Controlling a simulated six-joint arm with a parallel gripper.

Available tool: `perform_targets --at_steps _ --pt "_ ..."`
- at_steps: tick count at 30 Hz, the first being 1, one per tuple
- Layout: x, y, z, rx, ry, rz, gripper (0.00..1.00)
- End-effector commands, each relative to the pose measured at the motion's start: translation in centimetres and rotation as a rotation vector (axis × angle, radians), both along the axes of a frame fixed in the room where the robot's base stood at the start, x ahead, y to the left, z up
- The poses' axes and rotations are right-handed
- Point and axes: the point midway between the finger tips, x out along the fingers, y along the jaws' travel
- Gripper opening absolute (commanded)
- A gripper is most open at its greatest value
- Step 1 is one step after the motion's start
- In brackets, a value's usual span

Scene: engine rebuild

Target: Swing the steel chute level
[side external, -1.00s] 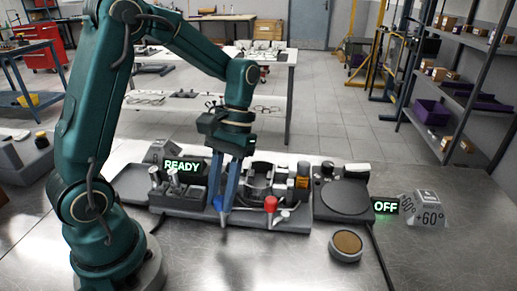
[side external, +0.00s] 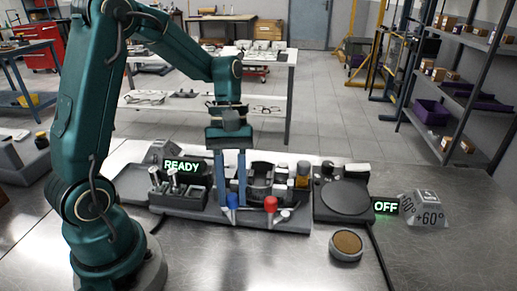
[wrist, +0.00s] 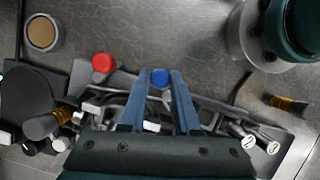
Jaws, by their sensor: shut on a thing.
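My gripper (side external: 232,203) points down over the grey fixture tray (side external: 178,215). Its two blue fingers are closed around a blue knob (side external: 233,200). In the wrist view the blue knob (wrist: 160,77) shows between the fingertips of my gripper (wrist: 160,84). A red knob (side external: 270,203) stands apart, to the right of the fingers; it also shows in the wrist view (wrist: 103,63). I cannot pick out the steel chute with certainty among the grey parts around the blue knob. The fingers and gripper body hide part of that area.
A READY sign (side external: 182,166) stands at the tray's back left. A round dark plate (side external: 344,197) and an OFF sign (side external: 386,207) are to the right. A brown-topped round button (side external: 346,244) sits in front. The steel table's front middle is clear.

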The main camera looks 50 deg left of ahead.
Motion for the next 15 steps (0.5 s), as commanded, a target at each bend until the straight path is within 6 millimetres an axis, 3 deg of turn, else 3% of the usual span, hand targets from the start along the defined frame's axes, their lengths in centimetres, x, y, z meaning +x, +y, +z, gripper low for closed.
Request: perform_targets --at_steps 12,13,15 --pt "0.23 0.13 0.01 0.004 -0.008 0.012 0.0" --pt "0.23 0.13 0.01 0.004 -0.008 0.012 0.34" --pt "0.22 0.13 0.02 0.004 -0.009 0.011 0.6"
